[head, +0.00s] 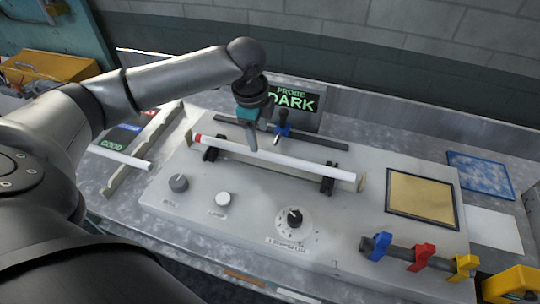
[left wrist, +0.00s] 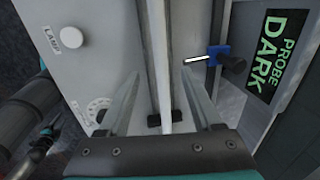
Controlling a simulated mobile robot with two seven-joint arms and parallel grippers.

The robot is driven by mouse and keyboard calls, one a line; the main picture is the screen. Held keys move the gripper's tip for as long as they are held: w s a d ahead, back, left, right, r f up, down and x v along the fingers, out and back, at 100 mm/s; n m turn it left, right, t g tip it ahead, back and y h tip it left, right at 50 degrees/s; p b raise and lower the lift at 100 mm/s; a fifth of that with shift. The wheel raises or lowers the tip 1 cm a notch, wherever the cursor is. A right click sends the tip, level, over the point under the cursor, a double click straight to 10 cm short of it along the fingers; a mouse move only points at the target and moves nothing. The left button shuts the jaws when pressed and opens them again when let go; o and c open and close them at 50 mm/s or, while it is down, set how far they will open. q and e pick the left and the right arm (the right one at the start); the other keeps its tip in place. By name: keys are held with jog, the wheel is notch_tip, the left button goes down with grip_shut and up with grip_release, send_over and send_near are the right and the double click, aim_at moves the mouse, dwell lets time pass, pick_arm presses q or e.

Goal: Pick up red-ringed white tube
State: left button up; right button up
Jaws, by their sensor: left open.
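My left gripper (head: 264,143) is above the tube, open and empty, pointing down. In the left wrist view the white tube (left wrist: 157,50) runs lengthwise between the two open fingers (left wrist: 160,78). I cannot tell the exact gap in height. The tube's ends are not clear in the wrist view. A dark arm part with teal at the wrist view's lower left appears to be my right arm; its fingers are unclear.
A dark rail with a blue probe clamp (head: 282,130) stands close behind the tube, near the display (head: 292,100) reading "PROBE DARK". Knobs and a dial (head: 294,216) are in front. Another white tube (head: 122,155) lies at left. Coloured clamps (head: 422,257) stand at front right.

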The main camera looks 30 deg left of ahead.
aim_at(261, 152)
pick_arm(q)
jog(key=f, duration=0.3)
jog(key=shift+w+f, duration=0.25)
jog(key=shift+w, duration=0.1)
jog(key=f, duration=0.4)
jog(key=shift+w+a+f, duration=0.25)
jog(key=shift+w+f, duration=0.1)
jog(key=shift+w, duration=0.05)
jog(key=shift+c, duration=1.3)
grip_shut()
pick_arm(e)
jog(key=shift+w+d+f, duration=0.1)
jog(key=shift+w+f, duration=0.2)
jog(key=shift+w, duration=0.45)
